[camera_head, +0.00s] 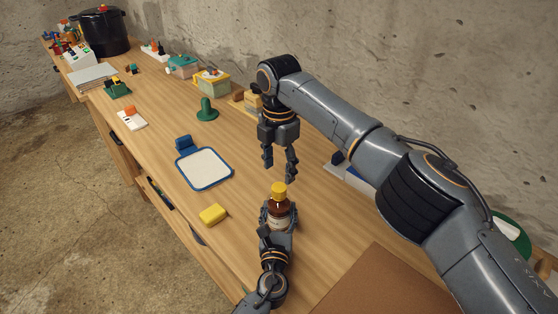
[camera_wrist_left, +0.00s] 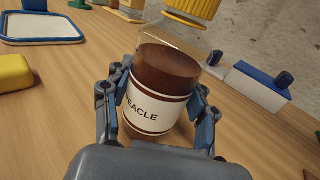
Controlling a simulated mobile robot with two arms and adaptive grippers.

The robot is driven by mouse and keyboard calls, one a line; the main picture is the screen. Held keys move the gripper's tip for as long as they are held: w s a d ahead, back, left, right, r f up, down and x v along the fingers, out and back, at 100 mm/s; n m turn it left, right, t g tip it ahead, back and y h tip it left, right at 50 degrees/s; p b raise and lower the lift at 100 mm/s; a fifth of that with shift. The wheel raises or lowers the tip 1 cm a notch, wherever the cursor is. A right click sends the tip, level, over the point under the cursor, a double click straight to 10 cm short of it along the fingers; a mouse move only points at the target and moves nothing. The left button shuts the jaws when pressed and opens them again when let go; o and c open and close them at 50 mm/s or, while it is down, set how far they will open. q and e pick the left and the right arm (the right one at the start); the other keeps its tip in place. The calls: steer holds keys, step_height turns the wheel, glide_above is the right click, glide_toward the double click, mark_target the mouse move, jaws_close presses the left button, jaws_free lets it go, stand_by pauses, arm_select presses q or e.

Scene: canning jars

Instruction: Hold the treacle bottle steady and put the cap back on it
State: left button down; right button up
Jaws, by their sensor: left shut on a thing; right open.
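The treacle bottle (camera_head: 279,212) stands upright on the wooden table, a clear bottle with dark brown contents and a white label. Its label and contents show large in the left wrist view (camera_wrist_left: 154,108). The yellow ribbed cap (camera_head: 279,190) sits at the top of the bottle, and its lower part shows at the top edge of the left wrist view (camera_wrist_left: 194,11). I cannot tell how tightly it is seated. My left gripper (camera_head: 278,222) is shut around the bottle's body from the near side. My right gripper (camera_head: 279,172) is open and empty, pointing down just above the cap.
A yellow block (camera_head: 213,214) lies left of the bottle. A blue-rimmed white tray (camera_head: 205,168) lies beyond it. A blue and white box (camera_head: 350,177) stands to the right, under my right arm. A brown mat (camera_head: 385,285) covers the near right. A green object (camera_head: 207,110) stands farther back.

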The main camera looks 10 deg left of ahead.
mark_target(279, 187)
step_height(279, 187, down, 7)
steer(key=shift+r, duration=0.2)
steer(key=shift+c, duration=0.4)
jaws_close()
steer(key=m, duration=0.4)
steer(key=shift+m, duration=0.3)
steer(key=m, duration=0.6)
steer(key=shift+s, duration=0.1)
steer(key=m, duration=0.3)
steer(key=shift+m, duration=0.4)
steer(key=m, duration=0.5)
steer(key=shift+m, duration=0.4)
